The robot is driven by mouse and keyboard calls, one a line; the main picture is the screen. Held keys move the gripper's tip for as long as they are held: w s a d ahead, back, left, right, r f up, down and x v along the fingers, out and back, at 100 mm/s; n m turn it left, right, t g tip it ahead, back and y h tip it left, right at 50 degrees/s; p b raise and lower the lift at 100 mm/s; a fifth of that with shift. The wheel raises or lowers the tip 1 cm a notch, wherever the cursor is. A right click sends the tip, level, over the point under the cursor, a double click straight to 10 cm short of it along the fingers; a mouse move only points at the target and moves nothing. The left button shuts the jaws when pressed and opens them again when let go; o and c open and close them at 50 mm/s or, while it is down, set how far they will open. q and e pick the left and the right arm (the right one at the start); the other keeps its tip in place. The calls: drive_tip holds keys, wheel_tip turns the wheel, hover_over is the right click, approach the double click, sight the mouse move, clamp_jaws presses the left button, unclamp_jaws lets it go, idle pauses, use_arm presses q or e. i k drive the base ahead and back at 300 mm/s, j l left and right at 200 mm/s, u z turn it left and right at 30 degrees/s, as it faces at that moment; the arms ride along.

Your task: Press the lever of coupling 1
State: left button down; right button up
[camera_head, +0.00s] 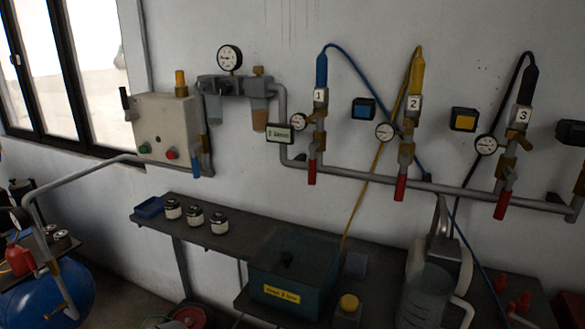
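Coupling 1 (320,97), with a white "1" tag, stands upright on the wall pipe at the centre, with a blue hose end (321,69) at its top. A round gauge (298,122) is on its left. A red handle (312,173) hangs straight down below it; a separate coupling lever is too small to make out. Coupling 2 (413,102), with a yellow hose, and coupling 3 (521,116), with a black hose, stand to the right, each with a red handle below. Neither of my grippers is in view.
A grey pipe (440,187) runs along the wall under the couplings. A control box (166,126) is on the left wall. The space before coupling 1 looks clear.

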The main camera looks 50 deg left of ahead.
sight(313, 145)
drive_tip(key=u, duration=1.5)
drive_tip(key=j, duration=0.55)
drive_tip(key=i+j, duration=0.15)
drive_tip(key=j, duration=0.4)
drive_tip(key=u, duration=0.05)
